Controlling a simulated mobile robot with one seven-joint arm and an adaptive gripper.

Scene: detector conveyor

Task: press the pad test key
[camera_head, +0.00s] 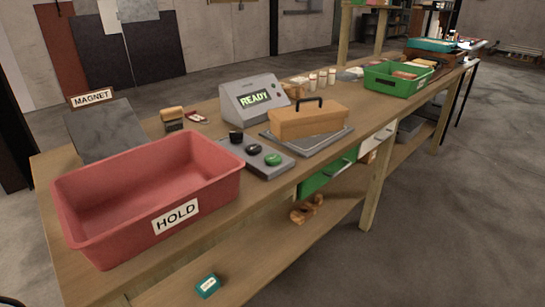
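A grey key panel (284,168) lies on the wooden bench, right of the red bin. It carries three round keys in a row: a black key (236,137) at the back left, another black key (253,149) in the middle and a green key (273,159) at the front right. I cannot read any labels on them, so I cannot tell which is the pad test key. Behind it a grey display unit (236,103) shows "READY". A flat grey pad (306,148) right of the panel bears a tan case with a black handle (305,121). My gripper is not in view.
A red bin (150,190) labelled "HOLD" fills the bench's near left. Behind it stands a dark sloped slab (105,130) beneath a "MAGNET" sign (91,97). A green tray (398,80) stands farther right. A teal box (208,286) lies on the lower shelf.

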